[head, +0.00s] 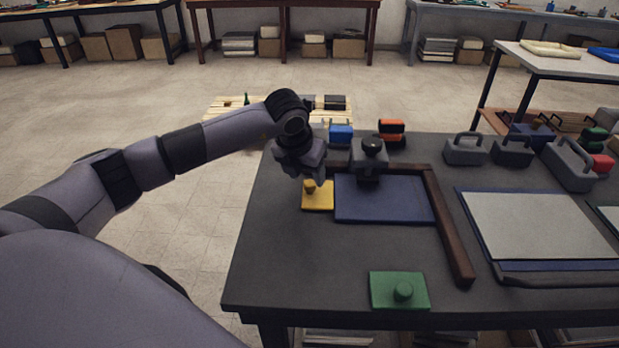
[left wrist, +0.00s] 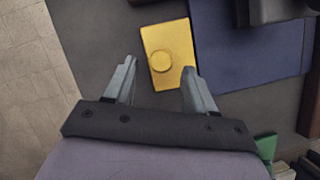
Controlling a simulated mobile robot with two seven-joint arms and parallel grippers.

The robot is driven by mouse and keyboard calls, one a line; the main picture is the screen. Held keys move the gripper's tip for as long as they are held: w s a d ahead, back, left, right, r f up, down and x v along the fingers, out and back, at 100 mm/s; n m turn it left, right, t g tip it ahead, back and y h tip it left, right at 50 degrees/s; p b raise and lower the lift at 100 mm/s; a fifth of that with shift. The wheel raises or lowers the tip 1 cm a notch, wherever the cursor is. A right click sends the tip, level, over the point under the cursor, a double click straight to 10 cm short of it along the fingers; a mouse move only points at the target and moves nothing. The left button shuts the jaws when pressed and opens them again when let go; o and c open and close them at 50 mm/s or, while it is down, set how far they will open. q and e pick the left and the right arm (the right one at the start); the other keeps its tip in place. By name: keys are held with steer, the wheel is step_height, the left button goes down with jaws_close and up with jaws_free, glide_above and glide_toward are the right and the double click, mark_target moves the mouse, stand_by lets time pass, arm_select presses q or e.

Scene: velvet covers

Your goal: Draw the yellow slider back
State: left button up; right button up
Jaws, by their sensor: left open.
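The yellow slider (head: 318,201) is a flat plate with a round knob on top. It lies on the dark table against the left edge of a blue panel (head: 384,205). My left gripper (head: 308,182) is above the slider, and its arm comes in from the left. In the left wrist view the fingers (left wrist: 154,88) are apart with nothing between them. The slider (left wrist: 170,72) and its knob show just beyond the fingertips, nearer the right finger. A green slider (head: 385,292) with a knob lies near the table's front edge. My right gripper is not in view.
A brown wooden rail (head: 447,225) borders the blue panel at the back and right. A dark knobbed block (head: 370,160) stands at the panel's back edge. A grey panel (head: 540,225) lies to the right. The table in front of the yellow slider is clear.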

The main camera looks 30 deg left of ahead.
mark_target(310, 183)
arm_select(q)
steer(key=shift+x, duration=1.5)
jaws_close()
steer(key=s+a, duration=0.2)
steer(key=a, duration=0.1)
steer(key=s+a+b, duration=0.1)
steer(key=s+a, duration=0.1)
steer(key=a, duration=0.1)
steer(key=s+a+b, duration=0.1)
steer(key=a, duration=0.2)
steer(key=shift+s+a+f, duration=0.1)
steer(key=shift+s+a, duration=0.15)
steer(key=shift+s, duration=0.15)
steer(key=shift+s+a, duration=0.25)
steer(key=shift+a, duration=0.2)
jaws_free()
steer(key=shift+s+a, duration=0.1)
